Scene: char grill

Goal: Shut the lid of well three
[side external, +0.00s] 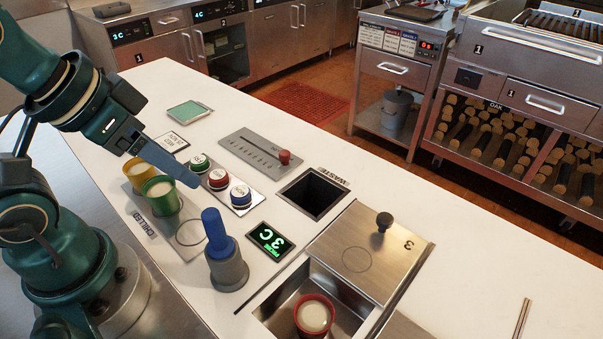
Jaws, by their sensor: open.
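The steel lid (405,260) of well three carries a "3" mark and a black knob (384,221). The lid lies flat over the back part of the well (278,306), leaving the front part open. A red cup with pale contents (314,316) stands inside the open part. My gripper (190,178) is open, with its blue-grey finger over the counter near the yellow and green cups, far to the left of the lid. One finger hides most of the other. It is apart from the knob.
Green, red (218,178) and blue buttons, a slider panel (255,152) and a square waste opening (313,193) lie between my gripper and the lid.

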